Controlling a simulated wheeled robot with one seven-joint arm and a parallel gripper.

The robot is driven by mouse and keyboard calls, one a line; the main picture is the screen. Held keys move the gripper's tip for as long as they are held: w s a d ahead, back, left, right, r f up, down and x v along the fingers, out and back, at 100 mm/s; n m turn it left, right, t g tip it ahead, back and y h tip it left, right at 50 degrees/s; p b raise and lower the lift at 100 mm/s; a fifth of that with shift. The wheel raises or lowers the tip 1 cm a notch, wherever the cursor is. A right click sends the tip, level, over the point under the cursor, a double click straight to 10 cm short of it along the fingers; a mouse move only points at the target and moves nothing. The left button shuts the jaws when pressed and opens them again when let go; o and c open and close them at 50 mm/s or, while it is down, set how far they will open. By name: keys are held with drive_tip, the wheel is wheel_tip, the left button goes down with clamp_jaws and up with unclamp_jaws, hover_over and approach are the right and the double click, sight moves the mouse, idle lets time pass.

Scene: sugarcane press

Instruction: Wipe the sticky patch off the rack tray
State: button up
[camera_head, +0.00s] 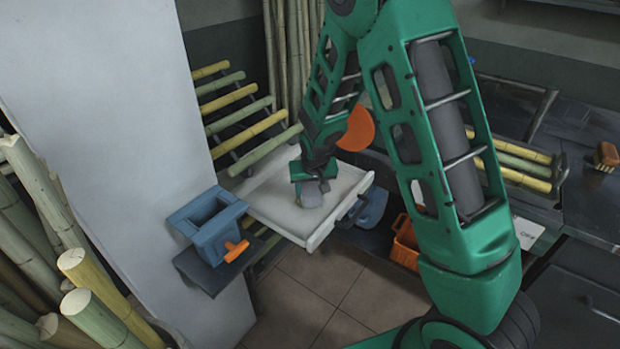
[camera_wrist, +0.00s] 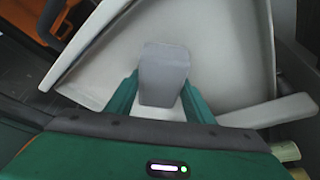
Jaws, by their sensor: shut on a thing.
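The rack tray (camera_head: 278,212) is a shallow white tray with a raised rim, standing in the middle of the head view. It fills much of the wrist view (camera_wrist: 222,60). My gripper (camera_head: 312,186) is over the tray, pointing down, and is shut on a grey block-shaped thing (camera_wrist: 165,72), perhaps a sponge or cloth.
A blue-grey box (camera_head: 208,222) with an orange handle stands on a dark shelf left of the tray. Cane poles (camera_head: 235,118) lie on a rack behind it. An orange crate (camera_head: 405,243) is at the right, below the tray. A brush-like thing (camera_head: 606,155) lies on the right counter.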

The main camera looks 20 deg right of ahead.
drive_tip(key=shift+w+d+r, duration=0.1)
drive_tip(key=shift+d+r, duration=0.05)
drive_tip(key=shift+r, duration=2.45)
